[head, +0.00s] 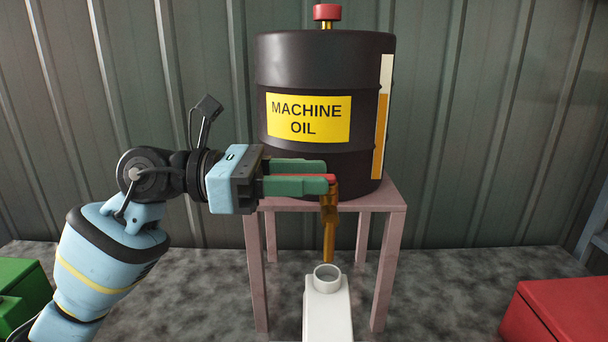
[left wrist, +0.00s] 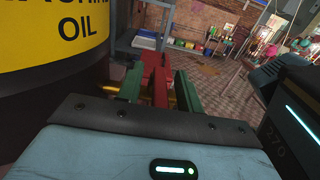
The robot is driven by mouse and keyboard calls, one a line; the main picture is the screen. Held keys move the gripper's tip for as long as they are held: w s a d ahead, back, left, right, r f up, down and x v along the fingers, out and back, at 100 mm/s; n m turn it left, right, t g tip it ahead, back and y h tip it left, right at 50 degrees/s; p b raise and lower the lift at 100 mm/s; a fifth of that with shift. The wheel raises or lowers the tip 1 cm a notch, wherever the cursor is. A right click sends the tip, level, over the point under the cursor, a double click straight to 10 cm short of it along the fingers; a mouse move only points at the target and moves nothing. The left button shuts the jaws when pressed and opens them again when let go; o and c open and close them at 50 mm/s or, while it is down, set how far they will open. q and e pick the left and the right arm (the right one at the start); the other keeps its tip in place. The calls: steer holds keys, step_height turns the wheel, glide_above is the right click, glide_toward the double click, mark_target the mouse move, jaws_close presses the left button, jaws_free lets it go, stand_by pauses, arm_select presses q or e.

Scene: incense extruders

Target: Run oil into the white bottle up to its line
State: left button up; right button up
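The black drum (head: 325,70), labelled MACHINE OIL, stands on a pinkish table (head: 380,200). A brass tap (head: 329,215) hangs at its front with a red lever (head: 318,178). The lever also shows in the left wrist view (left wrist: 155,80). I cannot tell whether oil is running. My right gripper is not in view.
A sight gauge (head: 383,120) on the drum shows amber oil partway up. A red cap (head: 327,12) tops the drum. A red box (head: 565,315) is at lower right, and a green box (head: 25,290) at lower left. A corrugated wall stands behind.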

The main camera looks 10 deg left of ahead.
arm_select(q)
steer(key=shift+a, duration=0.1)
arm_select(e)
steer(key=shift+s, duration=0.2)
arm_select(q)
steer(key=shift+a, duration=0.4)
steer(key=s+a+b, duration=0.1)
steer(key=a, duration=0.5)
steer(key=shift+s+a+b, duration=0.25)
steer(key=shift+a+b, duration=0.1)
steer(key=shift+b, duration=0.05)
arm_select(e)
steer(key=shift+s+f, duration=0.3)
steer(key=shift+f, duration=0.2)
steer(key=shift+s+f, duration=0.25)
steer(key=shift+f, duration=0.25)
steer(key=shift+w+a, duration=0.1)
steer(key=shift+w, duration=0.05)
